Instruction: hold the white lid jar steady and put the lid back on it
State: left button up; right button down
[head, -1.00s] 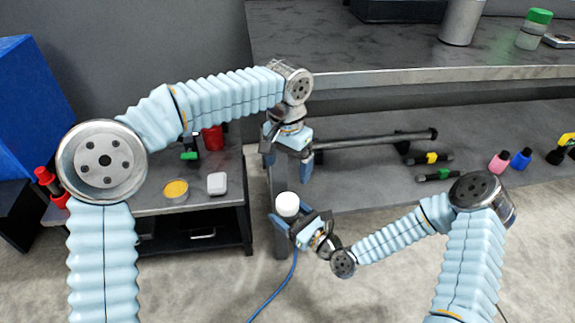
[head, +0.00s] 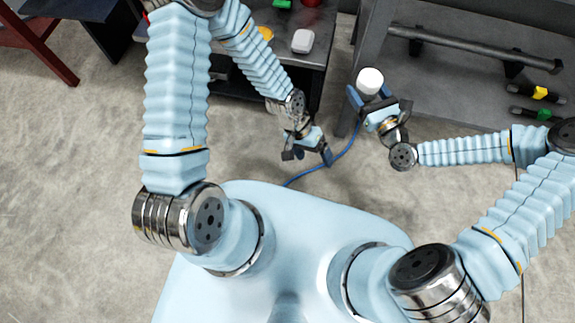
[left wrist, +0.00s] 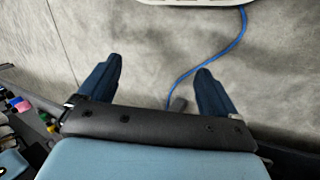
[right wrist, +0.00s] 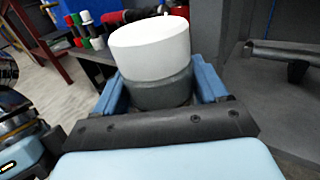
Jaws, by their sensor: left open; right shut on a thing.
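The white lid (head: 370,80) sits on top of the jar held by my right gripper (head: 372,97). In the right wrist view the lid (right wrist: 150,42) covers the top of the dark grey jar body (right wrist: 158,90), which stands between the two blue fingers, shut on it. Whether the lid is fully seated cannot be told. My left gripper (head: 309,157) is open and empty, left of and nearer to me than the jar. In the left wrist view its fingers (left wrist: 158,68) are spread above bare floor.
A blue cable (head: 340,157) runs along the floor below the grippers. A dark side table with a white box (head: 303,41) stands at the back left. A grey workbench with a rail (head: 460,50) and several tools is at the back right.

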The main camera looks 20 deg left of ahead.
pick_arm(q)
jog(key=s+a+f+n+t+y, duration=0.1)
jog(key=s+a+f+n+t, duration=0.1)
jog(key=s+a+f+n, duration=0.2)
jog(key=shift+s+a, duration=0.2)
jog(key=shift+a, duration=0.95)
jog(key=shift+f, duration=0.1)
pick_arm(e)
jog(key=w+d+r+m+t+h, duration=0.2)
jog(key=d+m+t+h, duration=0.2)
jog(key=d+m+h, duration=0.4)
jog(key=d+h, duration=0.3)
jog(key=d, duration=0.4)
jog(key=shift+d+h, duration=0.3)
jog(key=shift+d, duration=0.1)
pick_arm(q)
jog(key=shift+c, duration=0.4)
